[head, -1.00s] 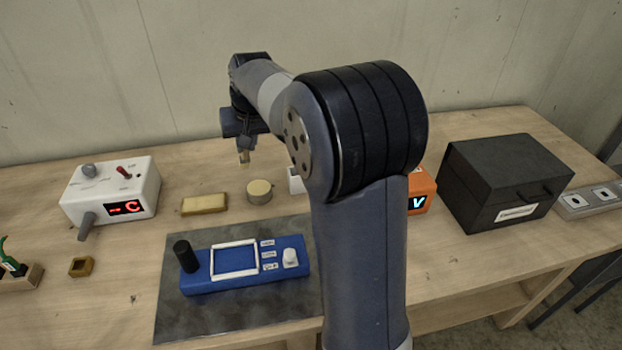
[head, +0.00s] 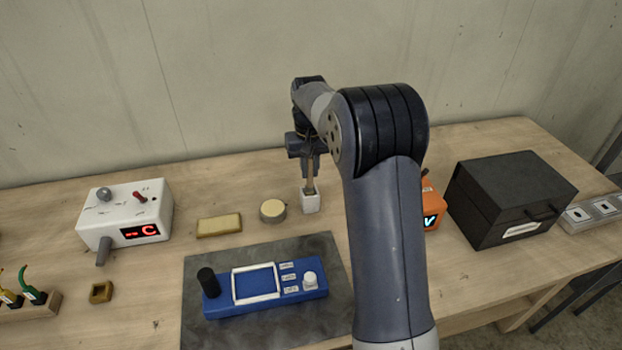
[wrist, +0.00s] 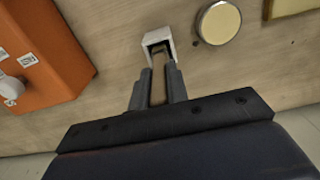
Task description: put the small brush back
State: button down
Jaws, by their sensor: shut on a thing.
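My gripper (head: 309,160) is shut on the small brush (head: 310,181), which hangs upright below the fingers. A small white holder (head: 311,203) stands on the bench directly under it. The brush's lower end is at the holder's open top; I cannot tell how far inside it is. In the wrist view the white holder (wrist: 157,42) sits just beyond my fingertips (wrist: 158,75). The brush (wrist: 158,92) shows as a brown strip between the fingers, its far end hidden.
A round tin (head: 273,211) and a tan block (head: 219,225) lie left of the holder. An orange meter (head: 432,208) and a black box (head: 512,198) stand to the right. A blue device (head: 264,290) lies on a grey mat (head: 340,285) in front. The wall is close behind.

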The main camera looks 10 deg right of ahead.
aim_at(310, 189)
jog(key=shift+f, duration=1.8)
jog(key=c, duration=1.4)
grip_release()
jog(key=shift+f, duration=0.1)
jog(key=shift+o, duration=0.2)
notch_tip(310, 189, up, 12)
jog(key=shift+r+b, duration=0.15)
jog(key=shift+b, duration=0.35)
